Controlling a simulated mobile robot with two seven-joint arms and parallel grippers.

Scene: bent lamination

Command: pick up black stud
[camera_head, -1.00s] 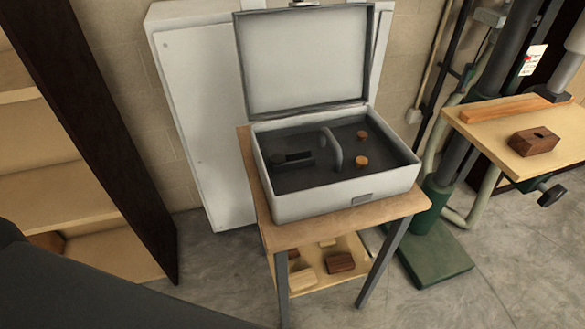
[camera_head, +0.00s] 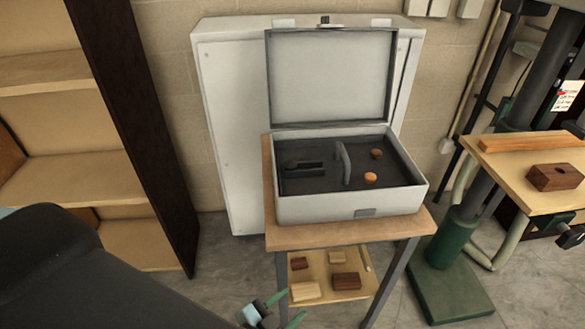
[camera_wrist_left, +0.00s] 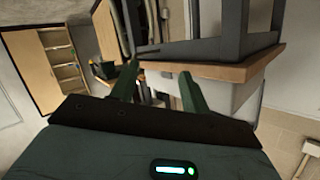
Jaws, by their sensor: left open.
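An open grey case (camera_head: 350,207) stands on a small wooden table. In its dark left half a small black round piece (camera_head: 291,164), which looks like the black stud, sits at the left end of a dark slotted bar. It is hard to tell apart from the dark lining. My left gripper (camera_head: 287,308) is at the bottom of the head view, below and in front of the table, well away from the case. Its green fingers are apart and empty, also in the left wrist view (camera_wrist_left: 158,86). My right gripper is not in view.
Two orange-brown round pieces (camera_head: 371,178) lie right of a grey curved divider (camera_head: 344,163) in the case. The wooden table's (camera_head: 415,225) lower shelf holds several wooden blocks. The case lid (camera_head: 330,78) stands up at the back. A shelf unit (camera_head: 130,180) is at left, a drill-press table (camera_head: 515,190) at right.

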